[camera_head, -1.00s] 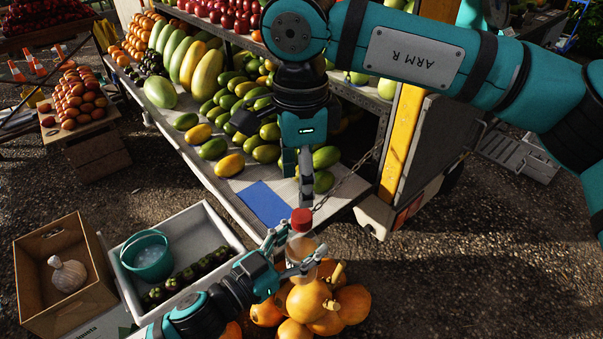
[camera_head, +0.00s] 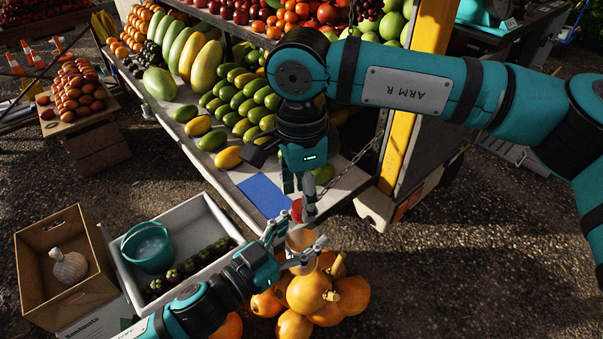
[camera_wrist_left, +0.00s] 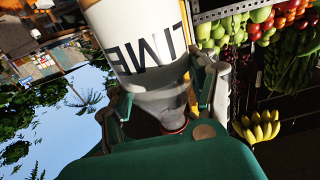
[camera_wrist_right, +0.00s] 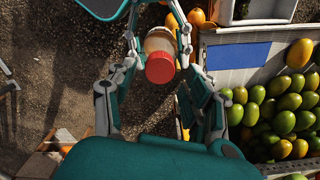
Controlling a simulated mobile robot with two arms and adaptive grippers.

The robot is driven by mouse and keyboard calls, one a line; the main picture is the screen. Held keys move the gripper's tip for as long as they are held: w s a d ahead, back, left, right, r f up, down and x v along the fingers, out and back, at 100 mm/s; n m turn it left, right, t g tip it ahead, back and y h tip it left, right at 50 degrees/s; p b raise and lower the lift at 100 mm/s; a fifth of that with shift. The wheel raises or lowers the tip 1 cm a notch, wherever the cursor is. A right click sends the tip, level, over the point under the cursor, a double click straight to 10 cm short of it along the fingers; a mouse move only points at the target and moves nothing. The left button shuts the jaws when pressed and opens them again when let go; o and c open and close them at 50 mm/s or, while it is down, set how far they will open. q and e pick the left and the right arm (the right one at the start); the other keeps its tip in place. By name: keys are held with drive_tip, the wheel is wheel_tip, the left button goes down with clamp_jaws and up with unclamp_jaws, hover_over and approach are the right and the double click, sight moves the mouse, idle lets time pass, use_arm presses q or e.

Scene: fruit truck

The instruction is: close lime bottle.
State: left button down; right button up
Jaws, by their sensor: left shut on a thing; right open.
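The lime bottle (camera_head: 299,238) is held roughly upright by my left gripper (camera_head: 296,248), whose fingers are shut around its body. In the left wrist view its white label (camera_wrist_left: 140,45) shows part of the word LIME. The red cap (camera_head: 297,209) is at the bottle's neck; it also shows in the right wrist view (camera_wrist_right: 160,67). How tightly it sits cannot be told. My right gripper (camera_head: 299,190) points down just above the cap. Its fingers are open, and in the head view one partly covers the cap. In the right wrist view the cap lies between the open fingers.
Orange pumpkins (camera_head: 308,292) lie below the bottle. The truck shelf with green and yellow mangoes (camera_head: 240,105) and a blue sheet (camera_head: 264,196) is behind. A white crate (camera_head: 212,222) with a teal bucket (camera_head: 148,247) stands left. Open gravel is at right.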

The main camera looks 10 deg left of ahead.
drive_tip(key=shift+f, duration=1.1)
clamp_jaws()
drive_tip(key=shift+o, duration=0.5)
unclamp_jaws()
drive_tip(key=shift+r, duration=0.1)
wheel_tip(320, 180, up, 12)
drive_tip(key=shift+a, duration=0.1)
